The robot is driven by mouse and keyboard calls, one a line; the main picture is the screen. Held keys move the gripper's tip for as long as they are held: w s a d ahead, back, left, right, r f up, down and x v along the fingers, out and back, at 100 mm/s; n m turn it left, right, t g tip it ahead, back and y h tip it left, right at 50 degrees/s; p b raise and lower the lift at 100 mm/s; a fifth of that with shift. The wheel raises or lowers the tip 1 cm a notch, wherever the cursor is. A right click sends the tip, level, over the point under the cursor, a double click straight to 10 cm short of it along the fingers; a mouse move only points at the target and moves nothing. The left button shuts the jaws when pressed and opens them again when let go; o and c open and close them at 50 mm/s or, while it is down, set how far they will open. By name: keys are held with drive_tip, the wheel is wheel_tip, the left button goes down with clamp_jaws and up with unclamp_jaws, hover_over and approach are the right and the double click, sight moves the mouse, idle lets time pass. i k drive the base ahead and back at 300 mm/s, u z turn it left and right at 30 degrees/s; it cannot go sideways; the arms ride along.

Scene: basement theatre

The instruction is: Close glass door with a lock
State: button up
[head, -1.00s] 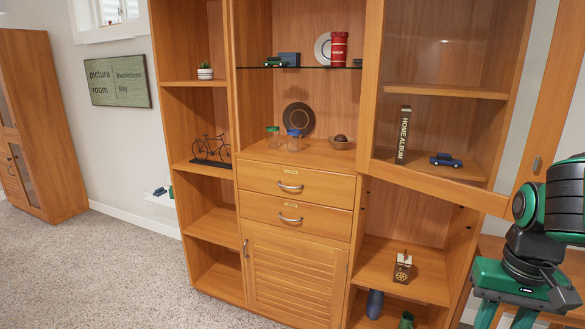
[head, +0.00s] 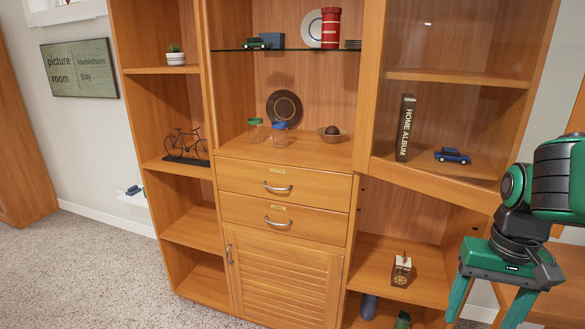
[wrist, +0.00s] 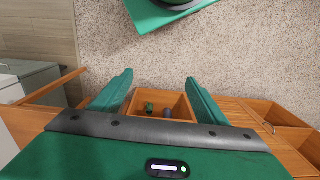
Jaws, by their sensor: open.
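The glass door (head: 432,187) has a wooden frame and stands ajar at the upper right of the cabinet in the head view. Its lower rail slants toward me to the right. Its free side runs behind my arm, and I cannot make out the lock now. My gripper (head: 482,316) is open and empty, pointing down, below and in front of the door's lower right corner. It appears apart from the door. In the wrist view my open gripper (wrist: 160,82) has two green fingers with nothing between them but the lower shelf beyond.
Behind the glass are a home album (head: 405,128) and a blue toy car (head: 452,156). A small ornament (head: 401,270) stands on the shelf below. Drawers (head: 280,187) and a louvred door (head: 285,280) are shut. Carpet (head: 90,270) is clear at left.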

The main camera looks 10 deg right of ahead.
sight(488, 201)
drive_tip(key=u, duration=1.35)
drive_tip(key=k, duration=1.75)
drive_tip(key=z, duration=1.25)
drive_tip(key=i, duration=1)
